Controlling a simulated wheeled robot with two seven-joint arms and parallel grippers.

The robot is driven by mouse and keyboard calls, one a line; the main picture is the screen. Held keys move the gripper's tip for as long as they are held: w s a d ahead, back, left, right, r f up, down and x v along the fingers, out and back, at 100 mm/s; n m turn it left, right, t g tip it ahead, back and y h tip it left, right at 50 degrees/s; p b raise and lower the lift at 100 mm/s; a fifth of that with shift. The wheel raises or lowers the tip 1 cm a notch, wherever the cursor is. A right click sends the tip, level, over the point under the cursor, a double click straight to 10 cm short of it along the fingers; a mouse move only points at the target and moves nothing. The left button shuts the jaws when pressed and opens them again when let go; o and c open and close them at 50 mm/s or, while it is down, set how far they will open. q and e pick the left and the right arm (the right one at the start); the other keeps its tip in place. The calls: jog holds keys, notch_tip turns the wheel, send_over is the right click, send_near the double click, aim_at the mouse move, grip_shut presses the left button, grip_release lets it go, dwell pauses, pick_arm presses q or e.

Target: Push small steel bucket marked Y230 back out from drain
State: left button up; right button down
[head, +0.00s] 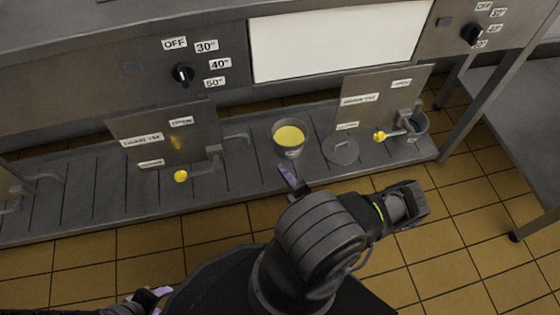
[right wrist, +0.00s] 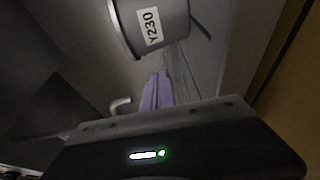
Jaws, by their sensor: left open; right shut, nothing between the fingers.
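The small steel bucket (head: 290,152), filled with something yellow, stands upright on the slatted drain shelf (head: 250,185). In the right wrist view its grey wall (right wrist: 178,20) shows the label Y230 (right wrist: 150,27). My right gripper (head: 289,177) is shut and empty, with purple fingertips just in front of the bucket on the near side. In the right wrist view the fingertips (right wrist: 160,78) point toward the bucket; a small gap seems to show between them. My left gripper (head: 159,300) is open and empty at the bottom left, low and far from the bucket.
A round lid (head: 341,150) lies right of the bucket. Vat fronts with dials rise behind. Tiled floor (head: 460,225) is free at right.

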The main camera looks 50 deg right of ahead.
jog(key=v, duration=0.5)
jog(key=shift+s+a+p, duration=0.1)
jog(key=shift+p, duration=0.25)
jog(key=c, duration=2.2)
grip_release()
